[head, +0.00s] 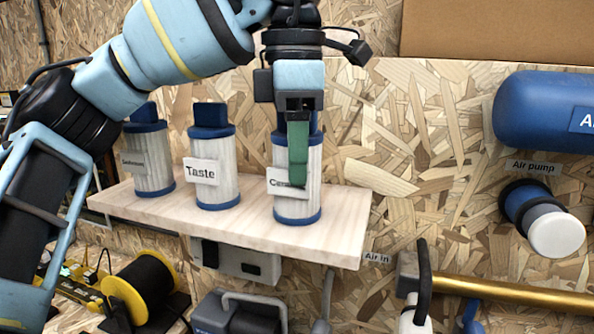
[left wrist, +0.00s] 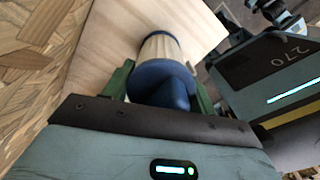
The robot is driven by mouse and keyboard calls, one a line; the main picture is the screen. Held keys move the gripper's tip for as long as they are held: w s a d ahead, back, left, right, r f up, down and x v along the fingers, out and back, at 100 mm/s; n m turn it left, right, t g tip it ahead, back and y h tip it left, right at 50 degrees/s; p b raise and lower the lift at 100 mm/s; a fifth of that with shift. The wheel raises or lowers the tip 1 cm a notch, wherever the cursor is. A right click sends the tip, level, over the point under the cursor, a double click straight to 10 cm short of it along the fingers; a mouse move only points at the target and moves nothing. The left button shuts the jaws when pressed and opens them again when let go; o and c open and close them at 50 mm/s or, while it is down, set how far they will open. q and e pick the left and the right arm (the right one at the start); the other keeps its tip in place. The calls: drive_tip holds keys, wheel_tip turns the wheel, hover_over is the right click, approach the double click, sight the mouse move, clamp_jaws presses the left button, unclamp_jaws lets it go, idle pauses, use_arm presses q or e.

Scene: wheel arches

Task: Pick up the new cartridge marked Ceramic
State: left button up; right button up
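The cartridge marked "Ce…" (head: 304,213), its label partly covered, stands upright on the pale wooden shelf (head: 345,222) at the right end of a row. It has a ribbed pale body and blue ends. My left gripper (head: 298,180) comes down over it, one green finger in front of the label. In the left wrist view, the blue cap (left wrist: 165,85) sits between the two green fingers, left and right of the cartridge. Whether both fingers press on it I cannot tell. My right gripper is not in the head view.
Cartridges marked Taste (head: 212,187) and, less legibly, Sediment (head: 150,172) stand left on the same shelf. A blue tank (head: 540,110) and air pump (head: 545,220) are on the right wall. A yellow spool (head: 140,287) and brass pipe (head: 510,293) lie below.

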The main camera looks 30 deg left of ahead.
use_arm(q)
drive_tip(key=c, duration=0.5)
drive_tip(key=shift+r, duration=0.1)
drive_tip(key=shift+r, duration=1.5)
drive_tip(key=shift+s+d+r, duration=0.2)
drive_tip(key=shift+r, duration=0.05)
drive_tip(key=s+d+r, duration=0.1)
drive_tip(key=s+d, duration=0.9)
drive_tip(key=s, duration=0.1)
drive_tip(key=shift+s+r, duration=0.2)
drive_tip(key=shift+s, duration=0.2)
